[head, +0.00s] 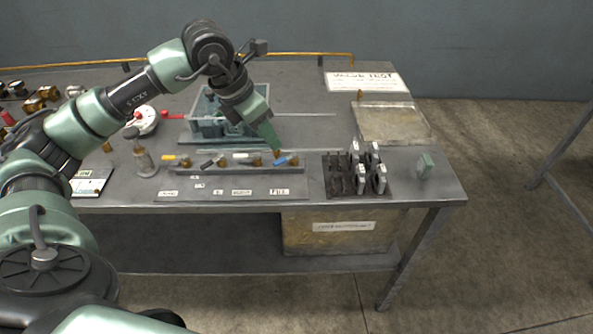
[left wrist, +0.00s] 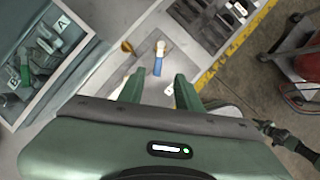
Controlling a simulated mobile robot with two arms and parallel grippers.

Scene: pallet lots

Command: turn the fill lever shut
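The fill lever (head: 283,160) is a short blue handle on a brass valve, at the right end of a row of valves above a plate marked FILL (head: 279,191). It also shows in the left wrist view (left wrist: 158,66), lying lengthwise ahead, between the lines of the two fingers. My left gripper (head: 272,144) reaches down from above to just beside the blue handle. In the left wrist view its green fingers (left wrist: 158,88) stand apart with a gap between them. I cannot tell whether a finger touches the handle. My right gripper is not in view.
Valves with yellow (head: 170,157), black (head: 207,164) and white (head: 241,155) handles stand left of the blue one. A dark rack with grey pieces (head: 335,177) is close on the right. A blue-grey open bin (head: 207,128) stands behind.

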